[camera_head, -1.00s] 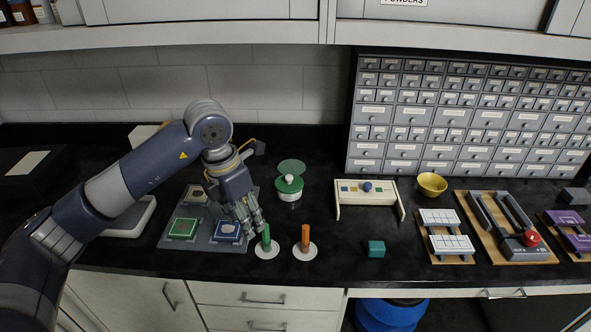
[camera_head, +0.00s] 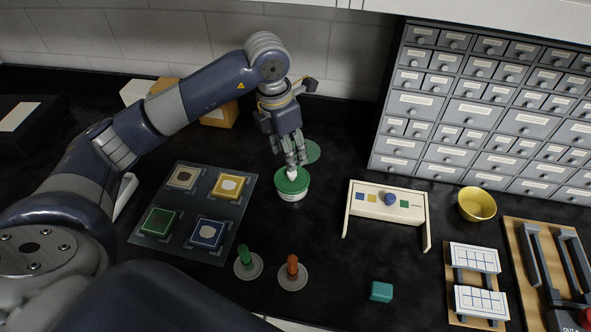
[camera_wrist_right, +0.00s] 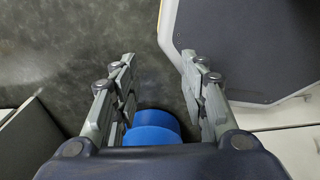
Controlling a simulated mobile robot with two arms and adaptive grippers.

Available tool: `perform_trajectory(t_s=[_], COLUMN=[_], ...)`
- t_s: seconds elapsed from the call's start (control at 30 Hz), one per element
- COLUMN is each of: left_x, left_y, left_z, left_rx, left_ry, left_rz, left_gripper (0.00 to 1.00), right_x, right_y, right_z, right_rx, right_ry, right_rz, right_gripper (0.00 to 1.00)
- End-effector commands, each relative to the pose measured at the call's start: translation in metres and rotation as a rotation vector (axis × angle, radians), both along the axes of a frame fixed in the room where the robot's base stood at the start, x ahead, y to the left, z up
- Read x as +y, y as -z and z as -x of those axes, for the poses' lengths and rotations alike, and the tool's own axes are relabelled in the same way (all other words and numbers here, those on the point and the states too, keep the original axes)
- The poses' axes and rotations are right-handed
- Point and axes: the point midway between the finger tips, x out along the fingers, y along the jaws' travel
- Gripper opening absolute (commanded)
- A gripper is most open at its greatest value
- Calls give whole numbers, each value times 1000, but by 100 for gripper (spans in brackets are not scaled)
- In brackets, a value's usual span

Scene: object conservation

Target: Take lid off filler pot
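The filler pot (camera_head: 292,194) is a small green-and-white round tub on the black counter. Its green lid (camera_head: 288,184) is on it, with a white knob (camera_head: 293,174) on top. A flat green disc (camera_head: 311,151) lies behind it. My left gripper (camera_head: 296,164) points down directly above the lid, its fingertips close to the knob. The fingers look apart, but whether they touch the knob is hard to tell. My right gripper (camera_wrist_right: 158,62) shows only in the right wrist view, open and empty, with a blue round container (camera_wrist_right: 153,128) below it.
A grey tray (camera_head: 211,210) with several coloured square tiles lies left of the pot. A cream stand (camera_head: 388,206) and yellow bowl (camera_head: 477,204) are to the right. Drawers (camera_head: 480,110) stand behind.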

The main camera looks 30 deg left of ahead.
Motion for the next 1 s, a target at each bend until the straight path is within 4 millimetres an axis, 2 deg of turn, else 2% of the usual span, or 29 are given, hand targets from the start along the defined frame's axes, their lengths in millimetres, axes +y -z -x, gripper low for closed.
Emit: perform_trajectory(t_s=[0.1,0.2,0.37,0.47,0.57,0.7,0.9,1.0], left_x=[-1,-2,-1,0,-1,-1,-1,-1], left_y=[15,23,36,50,66,76,77,77], left_z=[-2,-3,-4,-7,-9,-10,-11,-11], left_rx=[2,1,5,4,2,0,-2,-2], left_ry=[-1,0,-1,-1,-1,0,1,0], left_rz=[0,1,1,1,1,1,1,1], left_gripper=[45,45,45,45,45,45,45,22], right_x=[0,1,2,3,4,5,5,5], right_y=[-6,-7,-19,-31,-34,-35,-33,-33], right_z=[9,7,-11,-23,-28,-23,-9,-6], right_rx=[11,7,-20,-39,-47,-39,-18,-12], right_ry=[-2,-3,-3,-4,-4,-2,0,1], right_rz=[0,-1,-4,-6,-8,-7,-8,-7], right_gripper=[40,40,40,40,40,40,40,40])
